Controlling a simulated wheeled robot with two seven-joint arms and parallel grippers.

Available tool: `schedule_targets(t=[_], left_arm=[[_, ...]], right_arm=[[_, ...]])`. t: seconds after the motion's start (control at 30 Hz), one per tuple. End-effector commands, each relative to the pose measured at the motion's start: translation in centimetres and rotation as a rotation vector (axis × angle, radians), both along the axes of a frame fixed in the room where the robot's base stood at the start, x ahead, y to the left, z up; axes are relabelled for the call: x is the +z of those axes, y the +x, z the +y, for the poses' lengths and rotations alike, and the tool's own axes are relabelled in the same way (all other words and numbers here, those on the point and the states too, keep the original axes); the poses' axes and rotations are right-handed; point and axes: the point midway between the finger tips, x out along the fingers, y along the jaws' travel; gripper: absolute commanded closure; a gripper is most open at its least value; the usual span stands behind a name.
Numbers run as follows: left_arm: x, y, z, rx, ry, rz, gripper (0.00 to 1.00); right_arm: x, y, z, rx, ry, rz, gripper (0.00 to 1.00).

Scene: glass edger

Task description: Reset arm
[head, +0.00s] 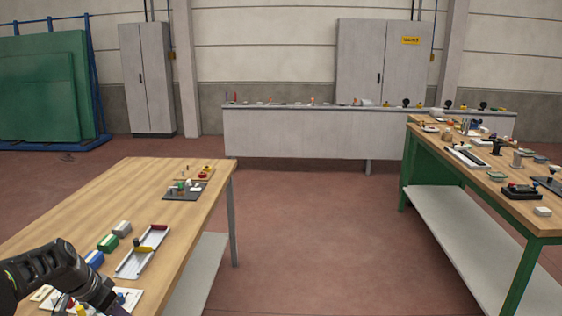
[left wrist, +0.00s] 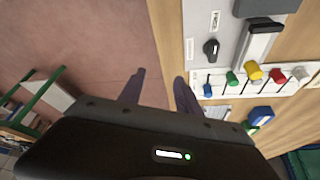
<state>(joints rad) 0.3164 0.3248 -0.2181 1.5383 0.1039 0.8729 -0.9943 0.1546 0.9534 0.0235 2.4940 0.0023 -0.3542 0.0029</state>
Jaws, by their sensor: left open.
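My left arm enters the head view at the lower left, and its gripper (head: 112,302) is over the near part of the wooden table (head: 75,210). In the left wrist view its two fingers (left wrist: 160,92) are apart with nothing between them. Beside them on the table is a white panel (left wrist: 230,18) with a black rotary knob (left wrist: 211,48) and a row of blue, green, yellow, red and white knobs (left wrist: 254,71). In the head view the arm partly hides this panel (head: 130,297). My right gripper is not in view.
On the table stand green (head: 108,243), grey (head: 122,228) and blue blocks, a pale tray (head: 142,252) and a dark mat (head: 184,191) with small parts. A green workbench (head: 447,176) stands right, a long grey counter (head: 290,135) behind. The floor (head: 310,240) between is clear.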

Motion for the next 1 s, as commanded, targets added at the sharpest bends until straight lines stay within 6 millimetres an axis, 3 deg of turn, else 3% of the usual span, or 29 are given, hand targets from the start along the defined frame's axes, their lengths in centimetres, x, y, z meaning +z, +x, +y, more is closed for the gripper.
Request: schedule_targets(t=[0.37,0.57,0.67,0.77,0.9,1.0], left_arm=[[-7.0,0.2,-4.9,0.056,-0.047,0.056,0.6],[-12.9,-0.8,-9.7,0.107,-0.086,0.106,0.6],[-16.7,-2.2,-13.1,0.141,-0.111,0.142,0.6],[-21.3,-5.0,-17.9,0.186,-0.145,0.192,0.6],[-27.2,-11.5,-25.6,0.264,-0.202,0.276,0.6],[-29.9,-17.0,-30.3,0.321,-0.241,0.333,0.6]], right_arm=[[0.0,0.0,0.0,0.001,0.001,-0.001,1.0],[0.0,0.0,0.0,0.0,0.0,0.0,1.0],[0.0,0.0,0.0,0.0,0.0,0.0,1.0],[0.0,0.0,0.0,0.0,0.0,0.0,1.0],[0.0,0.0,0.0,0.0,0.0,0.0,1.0],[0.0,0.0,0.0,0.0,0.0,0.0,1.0]])
